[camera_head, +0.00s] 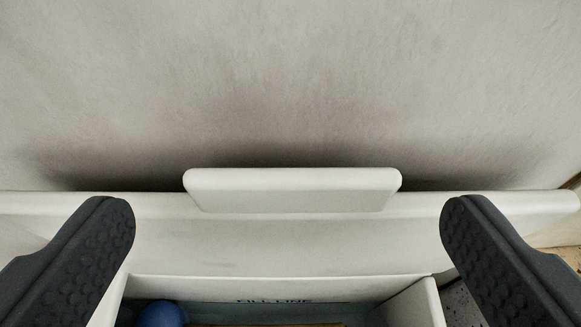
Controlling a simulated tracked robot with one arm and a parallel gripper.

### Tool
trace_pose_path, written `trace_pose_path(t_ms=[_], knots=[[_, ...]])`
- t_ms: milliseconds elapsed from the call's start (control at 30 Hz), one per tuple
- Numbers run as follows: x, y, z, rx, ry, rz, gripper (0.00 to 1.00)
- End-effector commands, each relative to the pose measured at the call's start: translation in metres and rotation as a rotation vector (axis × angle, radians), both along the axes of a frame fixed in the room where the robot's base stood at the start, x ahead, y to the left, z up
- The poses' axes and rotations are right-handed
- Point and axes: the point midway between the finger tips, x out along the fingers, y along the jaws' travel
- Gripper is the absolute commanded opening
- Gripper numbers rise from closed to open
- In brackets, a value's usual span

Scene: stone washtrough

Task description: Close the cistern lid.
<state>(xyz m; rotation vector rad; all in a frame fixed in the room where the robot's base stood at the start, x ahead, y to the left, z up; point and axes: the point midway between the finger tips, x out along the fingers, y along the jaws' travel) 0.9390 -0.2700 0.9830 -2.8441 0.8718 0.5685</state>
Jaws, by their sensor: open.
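The cistern lid (285,243) is a white panel that stands raised at the back of the open cistern, close to the wall. A white lip or handle (292,190) sticks out at the middle of its upper edge. The cistern (432,303) is a white box below it, its mouth open, with partly cut-off "FILL LINE" lettering on its inner back wall. My gripper (288,222) is open, one dark padded finger at each side of the picture. The fingers are wide apart on either side of the lip, with nothing between them gripped. I cannot tell their exact distance to the lid.
A pale, plain wall (290,80) fills the upper half, with a dark shadow just above the lid. Inside the cistern are a blue rounded thing (161,314) and a yellow strip (265,325). Speckled stone (460,303) shows at the lower right.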

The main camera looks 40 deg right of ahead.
Motion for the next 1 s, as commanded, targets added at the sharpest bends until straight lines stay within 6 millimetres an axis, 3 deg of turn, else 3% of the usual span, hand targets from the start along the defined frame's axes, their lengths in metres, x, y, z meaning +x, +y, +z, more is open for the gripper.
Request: trace_pose_path(t_ms=[400,1000], knots=[[0.016,-0.006,-0.002,0.009,-0.008,0.003,0.95],[0.022,-0.014,-0.011,0.002,-0.001,-0.001,0.95]])
